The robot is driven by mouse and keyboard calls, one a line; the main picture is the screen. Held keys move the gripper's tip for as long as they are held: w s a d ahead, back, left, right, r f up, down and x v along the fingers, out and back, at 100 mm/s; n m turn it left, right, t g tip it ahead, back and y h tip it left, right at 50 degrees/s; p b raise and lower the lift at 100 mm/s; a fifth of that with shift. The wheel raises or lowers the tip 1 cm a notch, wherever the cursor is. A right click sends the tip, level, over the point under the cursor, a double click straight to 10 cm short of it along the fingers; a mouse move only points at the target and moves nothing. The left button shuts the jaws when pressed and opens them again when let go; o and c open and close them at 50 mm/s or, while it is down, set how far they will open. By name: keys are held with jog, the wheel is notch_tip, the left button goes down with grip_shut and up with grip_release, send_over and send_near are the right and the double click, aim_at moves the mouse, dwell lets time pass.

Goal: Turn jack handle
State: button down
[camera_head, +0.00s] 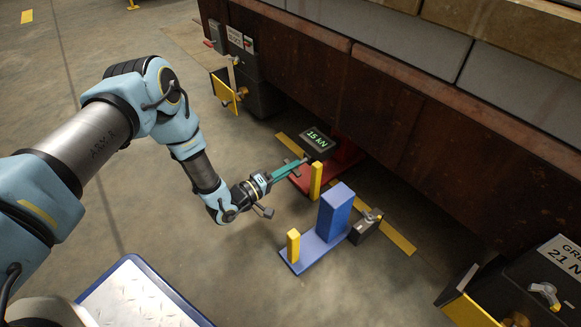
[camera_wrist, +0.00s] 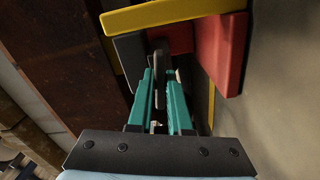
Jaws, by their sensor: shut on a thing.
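The red jack (camera_head: 340,158) stands on the floor at the foot of the rusty beam, with a dark display (camera_head: 318,140) reading 15 kN above it. In the wrist view its red body (camera_wrist: 222,48) lies beyond my fingers. My gripper (camera_head: 299,164) reaches to the jack from the left, its teal fingers close together. In the wrist view my gripper (camera_wrist: 161,86) is shut on a narrow dark piece, the jack handle (camera_wrist: 159,58), between the fingertips. Much of the handle is hidden by the fingers.
A yellow post (camera_head: 316,181) stands just in front of the jack. A blue block on a blue base (camera_head: 309,254), with another yellow post (camera_head: 293,245), stands nearer. The rusty beam (camera_head: 400,120) overhangs from behind. Open floor lies left.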

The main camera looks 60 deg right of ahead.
jog(key=shift+m, duration=0.3)
dwell(0.6)
dwell(0.6)
jog(key=c, duration=0.8)
grip_release()
jog(key=shift+c, duration=0.2)
jog(key=p+v, duration=0.4)
jog(key=v, duration=0.6)
jog(key=shift+a, duration=0.4)
jog(key=shift+w, duration=0.1)
